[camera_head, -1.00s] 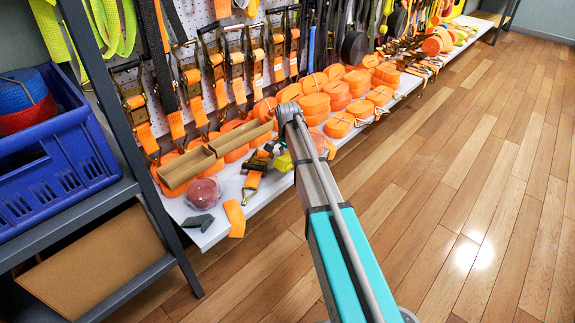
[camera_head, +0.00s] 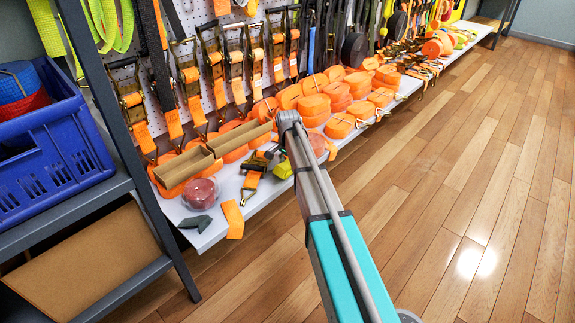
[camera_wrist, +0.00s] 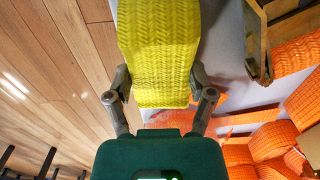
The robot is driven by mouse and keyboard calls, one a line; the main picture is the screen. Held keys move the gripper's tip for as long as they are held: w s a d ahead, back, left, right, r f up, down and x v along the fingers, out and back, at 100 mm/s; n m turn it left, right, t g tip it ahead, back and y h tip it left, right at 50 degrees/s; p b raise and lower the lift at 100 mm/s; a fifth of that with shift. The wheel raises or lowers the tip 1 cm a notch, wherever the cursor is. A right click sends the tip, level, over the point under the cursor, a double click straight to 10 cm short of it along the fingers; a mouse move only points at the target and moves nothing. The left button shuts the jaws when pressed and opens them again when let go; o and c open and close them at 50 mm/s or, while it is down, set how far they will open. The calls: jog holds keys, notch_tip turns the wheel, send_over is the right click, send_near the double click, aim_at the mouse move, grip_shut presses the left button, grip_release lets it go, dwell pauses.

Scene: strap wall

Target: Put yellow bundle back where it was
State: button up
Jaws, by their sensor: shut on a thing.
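The yellow bundle (camera_wrist: 160,50) is a ribbed yellow block of strap between the two fingers of my gripper (camera_wrist: 160,88) in the wrist view. My gripper is shut on it, with one finger at each side. In the head view only a small part of the yellow bundle (camera_head: 283,166) shows, beside my arm and over the white shelf (camera_head: 276,190). I cannot tell whether the bundle touches the shelf.
Orange strap rolls (camera_head: 313,104) crowd the shelf. Left of the bundle are an open cardboard tray (camera_head: 180,172), a reddish roll (camera_head: 200,193) and a loose orange strap (camera_head: 233,220). A blue crate (camera_head: 50,160) stands on a rack at left. The wooden floor (camera_head: 450,200) is clear.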

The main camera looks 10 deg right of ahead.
aim_at(288, 164)
jog(key=o, duration=1.2)
jog(key=shift+r, duration=0.15)
notch_tip(288, 164, up, 12)
jog(key=p, duration=1.2)
jog(key=s+n, duration=1)
jog(key=s, duration=1.9)
jog(key=shift+n, duration=0.4)
